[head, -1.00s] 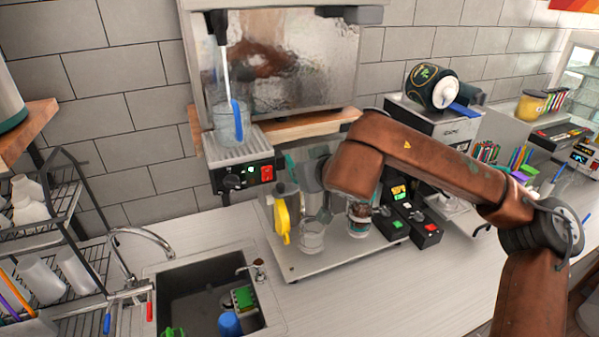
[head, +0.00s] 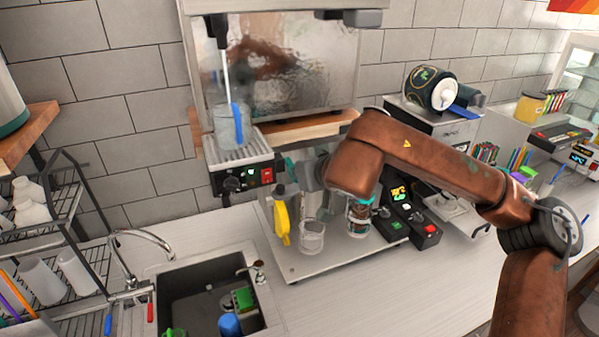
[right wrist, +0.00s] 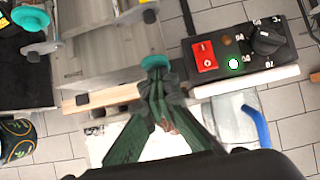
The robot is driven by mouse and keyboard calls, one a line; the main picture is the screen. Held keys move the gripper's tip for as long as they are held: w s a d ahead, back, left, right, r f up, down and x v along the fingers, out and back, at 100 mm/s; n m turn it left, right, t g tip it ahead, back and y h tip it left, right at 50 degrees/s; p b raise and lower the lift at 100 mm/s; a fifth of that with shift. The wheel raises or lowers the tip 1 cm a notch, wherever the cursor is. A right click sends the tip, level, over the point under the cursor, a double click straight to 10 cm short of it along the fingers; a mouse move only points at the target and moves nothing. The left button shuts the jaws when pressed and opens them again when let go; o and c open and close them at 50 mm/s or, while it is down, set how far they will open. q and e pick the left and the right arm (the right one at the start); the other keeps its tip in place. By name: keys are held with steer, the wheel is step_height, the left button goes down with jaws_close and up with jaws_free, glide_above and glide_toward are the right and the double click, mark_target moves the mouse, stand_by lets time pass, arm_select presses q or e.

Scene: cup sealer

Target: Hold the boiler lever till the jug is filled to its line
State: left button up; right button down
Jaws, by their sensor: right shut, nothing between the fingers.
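The boiler (head: 285,60) is the metal box on the wall. A pale stream runs from its black tap (head: 221,38) into the clear jug (head: 222,130) with a blue handle, which stands on the drip tray (head: 240,153). The water level and fill line are too small to tell. The jug's blue handle (right wrist: 256,127) shows in the right wrist view. My right gripper (right wrist: 160,82) is shut and empty, its tips at a round teal knob (right wrist: 155,62) beside the boiler panel. They seem to touch it; whether it is the lever is unclear. My left gripper is out of view.
The boiler panel (head: 245,179) has a knob, a green light and a red switch. The sink (head: 205,290) is at front left. My right arm crosses above the right counter.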

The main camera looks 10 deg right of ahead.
steer(key=shift+r, duration=0.3)
steer(key=shift+r+p, duration=0.35)
steer(key=shift+p, duration=0.1)
step_height(320, 180, up, 4)
steer(key=p, duration=0.3)
steer(key=shift+f, duration=0.1)
steer(key=w+r+b+v, duration=0.1)
steer(key=b+v, duration=0.1)
steer(key=v, duration=0.7)
steer(key=shift+s+r, duration=0.2)
steer(key=shift+r, duration=0.25)
steer(key=shift+a+f, duration=0.1)
steer(key=shift+a, duration=0.05)
stand_by(0.3)
